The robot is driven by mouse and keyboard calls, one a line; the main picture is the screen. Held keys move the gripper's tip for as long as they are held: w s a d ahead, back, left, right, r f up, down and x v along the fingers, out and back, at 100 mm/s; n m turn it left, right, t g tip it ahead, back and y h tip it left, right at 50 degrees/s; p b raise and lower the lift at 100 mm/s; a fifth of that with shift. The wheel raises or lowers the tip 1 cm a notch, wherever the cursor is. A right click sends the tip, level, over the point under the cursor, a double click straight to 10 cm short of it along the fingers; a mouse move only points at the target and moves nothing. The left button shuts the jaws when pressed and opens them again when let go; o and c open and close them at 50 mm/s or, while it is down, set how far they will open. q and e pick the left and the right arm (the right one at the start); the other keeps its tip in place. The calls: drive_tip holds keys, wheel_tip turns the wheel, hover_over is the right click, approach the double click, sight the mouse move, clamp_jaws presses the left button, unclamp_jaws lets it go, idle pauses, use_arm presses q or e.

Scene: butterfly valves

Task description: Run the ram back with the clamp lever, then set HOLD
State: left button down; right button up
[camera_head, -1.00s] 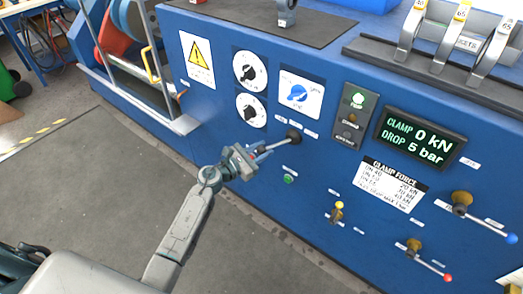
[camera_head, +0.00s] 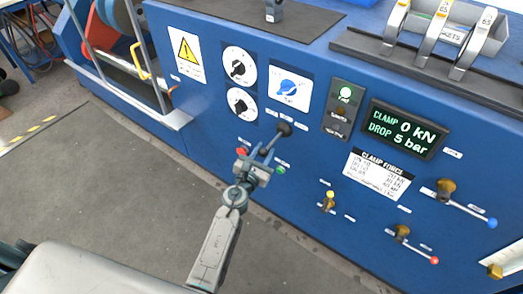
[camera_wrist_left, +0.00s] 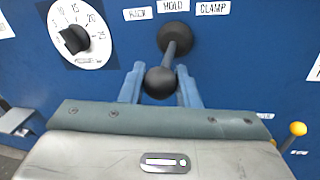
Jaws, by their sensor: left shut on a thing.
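The clamp lever is on the blue front panel. Its dark round mount (camera_head: 284,129) shows in the head view, and its black ball knob (camera_wrist_left: 160,83) shows in the wrist view. My left gripper (camera_head: 264,152) is shut on the lever, its blue-grey fingers on either side behind the knob. The labels BACK (camera_wrist_left: 138,14), HOLD (camera_wrist_left: 173,5) and CLAMP (camera_wrist_left: 212,7) run left to right above the mount. The lever leans a little left in the wrist view; its exact setting is hard to tell. The display (camera_head: 402,129) reads CLAMP 0 kN, DROP 5 bar. My right gripper is out of view.
A red button (camera_head: 241,151) and a green button (camera_head: 281,170) flank my left gripper. Two black dials (camera_head: 239,66) and a blue knob (camera_head: 289,87) sit above. Small valves with yellow (camera_head: 328,197), red (camera_head: 418,252) and blue (camera_head: 467,208) ends stand to the right.

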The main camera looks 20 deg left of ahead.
use_arm(q)
drive_tip(key=c, duration=1.1)
unclamp_jaws()
drive_tip(key=shift+s, duration=0.1)
drive_tip(key=shift+s+a+b, duration=0.2)
drive_tip(key=shift+s+a, duration=0.1)
drive_tip(key=shift+s, duration=1.45)
drive_tip(key=shift+s+a+b, duration=0.15)
drive_tip(key=shift+s+a, duration=0.1)
drive_tip(key=shift+s, duration=1.5)
drive_tip(key=shift+s+a+b, duration=0.2)
drive_tip(key=shift+s+a, duration=0.1)
drive_tip(key=shift+s, duration=1.45)
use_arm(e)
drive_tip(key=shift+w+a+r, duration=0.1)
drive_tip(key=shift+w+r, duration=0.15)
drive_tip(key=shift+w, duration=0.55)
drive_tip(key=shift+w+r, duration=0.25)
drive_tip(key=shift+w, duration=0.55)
use_arm(q)
drive_tip(key=shift+f, duration=0.1)
